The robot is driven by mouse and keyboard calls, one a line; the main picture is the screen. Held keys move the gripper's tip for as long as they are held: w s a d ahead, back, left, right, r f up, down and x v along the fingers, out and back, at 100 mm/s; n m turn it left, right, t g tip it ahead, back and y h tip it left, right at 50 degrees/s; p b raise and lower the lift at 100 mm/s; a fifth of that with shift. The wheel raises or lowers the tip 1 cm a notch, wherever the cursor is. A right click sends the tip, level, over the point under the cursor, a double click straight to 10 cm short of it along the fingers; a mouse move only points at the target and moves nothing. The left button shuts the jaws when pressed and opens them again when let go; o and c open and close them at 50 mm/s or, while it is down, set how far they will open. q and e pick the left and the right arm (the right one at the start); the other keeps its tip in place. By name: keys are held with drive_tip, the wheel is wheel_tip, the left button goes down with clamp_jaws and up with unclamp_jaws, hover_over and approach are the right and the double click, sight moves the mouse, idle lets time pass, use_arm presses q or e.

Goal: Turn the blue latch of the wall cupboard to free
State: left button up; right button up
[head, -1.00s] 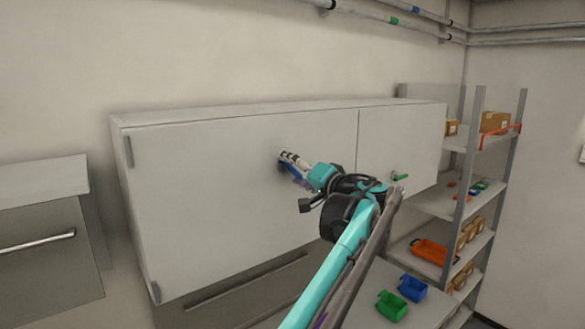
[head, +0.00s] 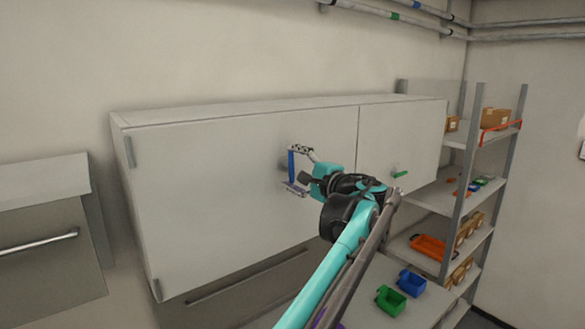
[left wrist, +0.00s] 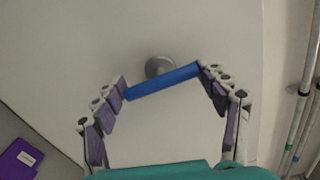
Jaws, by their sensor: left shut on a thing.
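The blue latch (head: 291,165) is a bar on a round grey hub on the large left door of the wall cupboard (head: 220,190). It stands close to upright in the head view. My left gripper (head: 292,170) is shut on the latch, with one finger above it and one below. In the left wrist view the latch (left wrist: 163,81) spans between the two fingertips (left wrist: 162,82), and its hub shows behind it. My right gripper is not in view.
A green latch (head: 400,174) is on the smaller right cupboard door. A shelf rack (head: 440,203) with boxes and bins stands at the right. A green bin (head: 391,301) and a blue bin (head: 411,283) sit on the surface below.

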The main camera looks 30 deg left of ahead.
use_arm(q)
drive_tip(key=shift+m, duration=0.4)
drive_tip(key=o, duration=1.7)
drive_tip(key=v, duration=1.2)
drive_tip(key=shift+w, duration=0.1)
